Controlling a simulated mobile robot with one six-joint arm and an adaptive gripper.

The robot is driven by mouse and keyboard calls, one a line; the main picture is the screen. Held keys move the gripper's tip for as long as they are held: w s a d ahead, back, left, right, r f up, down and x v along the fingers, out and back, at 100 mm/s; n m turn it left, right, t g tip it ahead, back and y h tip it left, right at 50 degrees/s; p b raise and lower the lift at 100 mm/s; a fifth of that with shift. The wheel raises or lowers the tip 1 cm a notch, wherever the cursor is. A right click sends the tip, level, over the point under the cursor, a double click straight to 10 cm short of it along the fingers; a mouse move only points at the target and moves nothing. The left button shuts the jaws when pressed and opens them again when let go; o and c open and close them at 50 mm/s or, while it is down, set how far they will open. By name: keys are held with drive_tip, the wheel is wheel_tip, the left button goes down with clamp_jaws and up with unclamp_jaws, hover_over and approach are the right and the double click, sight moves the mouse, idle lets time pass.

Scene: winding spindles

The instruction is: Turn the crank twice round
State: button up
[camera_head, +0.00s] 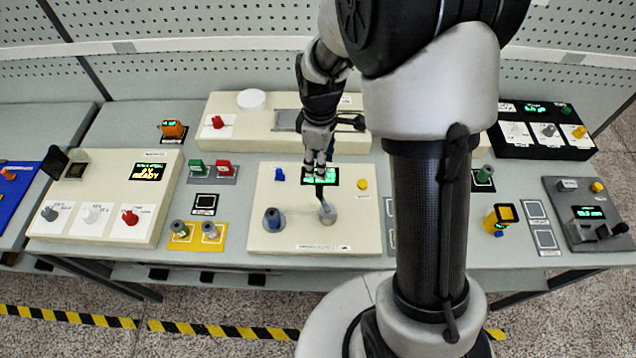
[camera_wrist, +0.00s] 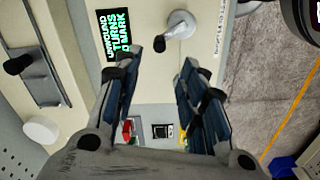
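The crank (camera_head: 326,213) stands on the cream middle panel (camera_head: 262,190). In the wrist view the crank (camera_wrist: 180,25) has a pale round hub and a short arm ending in a black knob (camera_wrist: 158,45). My gripper (camera_head: 319,172) is over the panel's display, behind the crank. In the wrist view my gripper (camera_wrist: 161,57) is open and empty, and the black knob lies between its fingertips in the picture. How far the tips are above the knob I cannot tell. The green display (camera_wrist: 114,35) reads "UNWOUND TURNS" and "MARK"; its digit is unclear.
A blue knob (camera_head: 280,174) and a yellow knob (camera_head: 362,184) flank the display. Behind is a panel with a white cylinder (camera_head: 251,99). My own arm covers the area right of the crank.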

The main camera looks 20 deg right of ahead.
sight(319, 186)
wheel_tip(319, 186, down, 12)
drive_tip(key=shift+f+b, duration=0.2)
drive_tip(key=shift+b, duration=0.65)
drive_tip(key=shift+c, duration=0.6)
clamp_jaws()
